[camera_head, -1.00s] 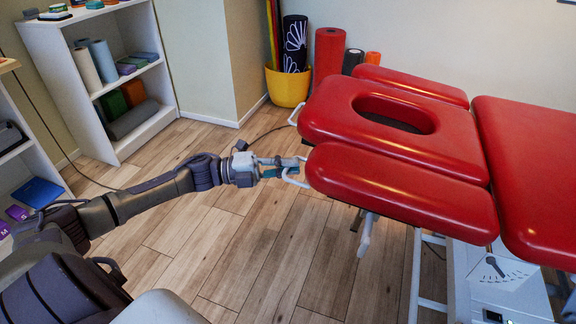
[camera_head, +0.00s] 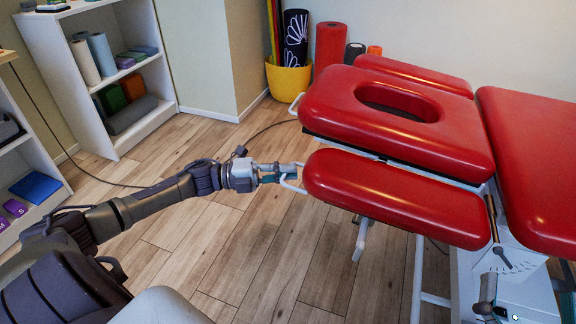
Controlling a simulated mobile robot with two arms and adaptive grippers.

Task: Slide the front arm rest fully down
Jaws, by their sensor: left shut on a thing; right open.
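The front arm rest (camera_head: 395,197) is the long red pad on the near side of the red head section (camera_head: 400,115). It sits lower than the head section, with a dark gap and part of the white frame showing between them. A pale handle (camera_head: 291,185) sticks out from its left end. My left gripper (camera_head: 283,174) is at this left end, shut on the handle, with its arm reaching in from the left. The fingers partly hide the handle. My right gripper is not in view.
The far arm rest (camera_head: 415,75) lies level beyond the head section. The main red couch pad (camera_head: 535,160) is at right. A yellow pot (camera_head: 288,82) with rolls stands by the wall, and a white shelf (camera_head: 55,75) is at left. A cable crosses the clear wooden floor.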

